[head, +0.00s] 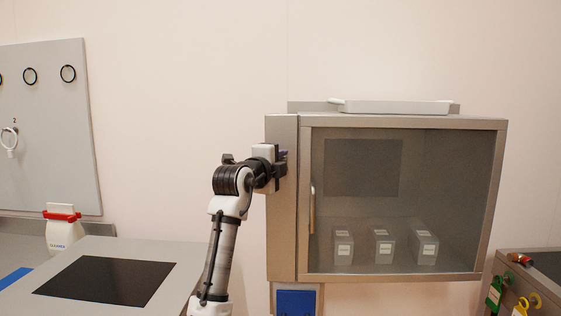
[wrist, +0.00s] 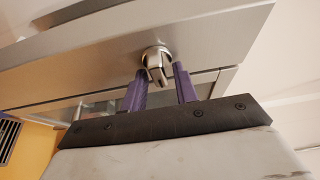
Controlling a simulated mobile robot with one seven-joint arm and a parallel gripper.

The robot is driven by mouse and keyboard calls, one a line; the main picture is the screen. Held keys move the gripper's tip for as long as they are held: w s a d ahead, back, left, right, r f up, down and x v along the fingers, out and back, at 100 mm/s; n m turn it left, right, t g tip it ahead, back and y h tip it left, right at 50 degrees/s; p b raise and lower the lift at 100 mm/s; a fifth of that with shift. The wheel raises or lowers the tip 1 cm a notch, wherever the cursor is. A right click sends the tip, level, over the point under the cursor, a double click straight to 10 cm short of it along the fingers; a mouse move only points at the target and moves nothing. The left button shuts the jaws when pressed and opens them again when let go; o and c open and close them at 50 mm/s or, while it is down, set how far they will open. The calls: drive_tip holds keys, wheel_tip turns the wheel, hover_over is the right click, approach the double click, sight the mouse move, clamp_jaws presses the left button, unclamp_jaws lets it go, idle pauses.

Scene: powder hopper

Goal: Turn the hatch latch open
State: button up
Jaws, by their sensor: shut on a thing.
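The hatch latch (wrist: 156,63) is a small metal knob with a flat grip on the steel frame, seen in the wrist view. My gripper (wrist: 160,76) has its purple fingers on either side of the latch's grip and is shut on it. In the head view my gripper (head: 284,155) is against the left post of the steel cabinet (head: 281,225), and my arm hides the latch there. The cabinet's glass hatch (head: 450,170) looks closed, with a pale upright handle (head: 312,208) at its left edge.
Three small labelled boxes (head: 382,246) stand behind the glass. A white tray (head: 393,106) lies on top of the cabinet. A table with a black mat (head: 105,280) is left of my arm, near a white bag (head: 62,232). Coloured tags (head: 495,293) hang at the right.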

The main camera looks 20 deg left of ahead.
idle(0.5)
drive_tip(key=o, duration=0.6)
drive_tip(key=shift+o, duration=0.2)
drive_tip(key=s+a+b, duration=0.1)
drive_tip(key=s+b, duration=0.3)
drive_tip(key=s, duration=0.9)
drive_tip(key=shift+s+a+b, duration=0.3)
drive_tip(key=shift+s+b, duration=0.05)
